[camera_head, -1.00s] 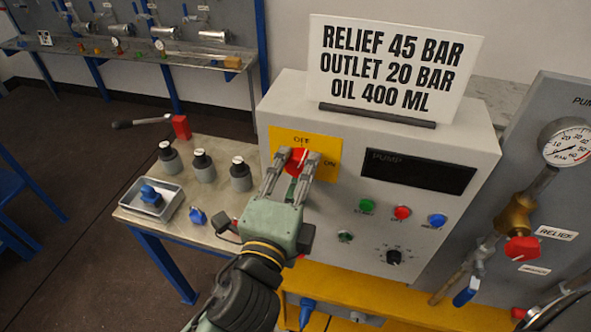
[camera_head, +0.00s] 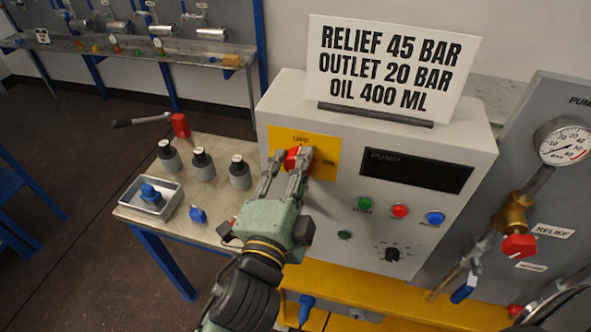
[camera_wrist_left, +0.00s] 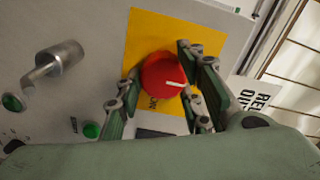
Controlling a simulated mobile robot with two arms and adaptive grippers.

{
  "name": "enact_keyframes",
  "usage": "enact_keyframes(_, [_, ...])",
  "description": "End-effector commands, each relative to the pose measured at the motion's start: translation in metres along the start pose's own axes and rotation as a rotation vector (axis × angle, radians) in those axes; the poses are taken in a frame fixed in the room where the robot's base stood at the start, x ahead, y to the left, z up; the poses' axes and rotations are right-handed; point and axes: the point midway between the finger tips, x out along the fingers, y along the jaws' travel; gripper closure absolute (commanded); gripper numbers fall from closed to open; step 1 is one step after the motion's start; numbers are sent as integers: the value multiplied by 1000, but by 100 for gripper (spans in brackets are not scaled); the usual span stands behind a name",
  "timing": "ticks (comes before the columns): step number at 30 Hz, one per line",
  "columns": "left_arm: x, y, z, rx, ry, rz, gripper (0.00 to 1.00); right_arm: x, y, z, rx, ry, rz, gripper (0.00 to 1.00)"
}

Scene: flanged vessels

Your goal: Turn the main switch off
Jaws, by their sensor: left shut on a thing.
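The main switch is a red round knob (camera_head: 293,158) on a yellow plate (camera_head: 322,145) on the grey control box. The plate reads OFF above the knob and ON to its right. In the left wrist view the knob (camera_wrist_left: 165,76) sits between the fingers (camera_wrist_left: 160,90). Its white mark points right and slightly down, away from the visible ON label below, roughly toward the sign side. The OFF label is hidden there. My right gripper is not in view.
A pump display (camera_head: 415,170) and several coloured buttons are right of the switch. A white sign (camera_head: 392,65) stands on the box. Left, a bench (camera_head: 215,213) holds grey-black cylinders, a tray (camera_head: 172,208) and a red-ended lever (camera_head: 180,125). A gauge (camera_head: 565,142) is far right.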

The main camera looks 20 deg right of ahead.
Motion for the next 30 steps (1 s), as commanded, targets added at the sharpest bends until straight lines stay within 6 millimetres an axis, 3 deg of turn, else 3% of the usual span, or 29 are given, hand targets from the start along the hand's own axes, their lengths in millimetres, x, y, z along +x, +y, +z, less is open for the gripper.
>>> enact_keyframes(1, [0,10,2,-5,-5,22,91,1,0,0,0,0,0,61])
enact_keyframes(5, [-1,10,2,-5,-5,22,91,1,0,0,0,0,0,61])
enact_keyframes(6, [-1,10,2,-5,-5,22,62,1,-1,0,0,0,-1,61])
enact_keyframes(11, [0,8,1,-3,-4,17,49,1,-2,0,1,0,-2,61])
enact_keyframes(21, [-4,4,1,-1,-2,9,49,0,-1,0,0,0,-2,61])
enact_keyframes(30, [-52,6,1,-3,-2,13,49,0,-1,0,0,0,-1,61])
